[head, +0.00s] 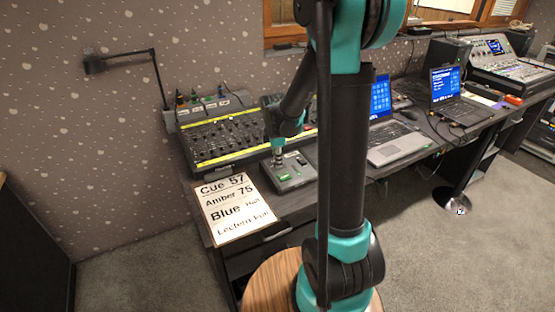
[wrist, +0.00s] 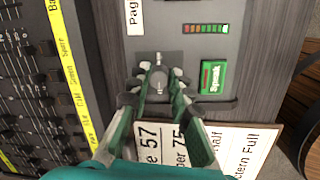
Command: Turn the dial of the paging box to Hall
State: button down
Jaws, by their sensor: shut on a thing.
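The paging box (head: 290,174) is a grey box on the front part of the desk. In the wrist view, the box's face (wrist: 180,110) carries a label starting "Pag", a coloured level meter (wrist: 205,28) and a green "Speak" button (wrist: 213,78). My gripper (head: 278,152) reaches down onto the box from above. In the wrist view, my gripper's fingers (wrist: 158,82) are shut around the small grey dial (wrist: 158,88). The fingers cover most of the dial. Its pointer and position names cannot be read.
A fader desk (head: 225,138) with yellow strips stands behind and left of the box. A cue sheet (head: 232,206) lies in front, at the left. A laptop (head: 392,143) stands to the right. A lamp (head: 130,60) hangs at the upper left.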

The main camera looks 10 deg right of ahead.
aim_at(276, 170)
jog(key=c, duration=1.4)
grip_release()
jog(key=shift+o, duration=0.2)
jog(key=v, duration=1.2)
jog(key=s+d+f+m+t, duration=0.1)
jog(key=s+d+f+m, duration=0.1)
jog(key=s+f+m, duration=0.4)
jog(key=s+d+f+m+t+y, duration=0.1)
jog(key=s+f+m, duration=0.4)
jog(key=s+m, duration=0.7)
jog(key=shift+s+d+f+m, duration=0.3)
jog(key=shift+s+d+f, duration=0.1)
jog(key=shift+s+d, duration=0.5)
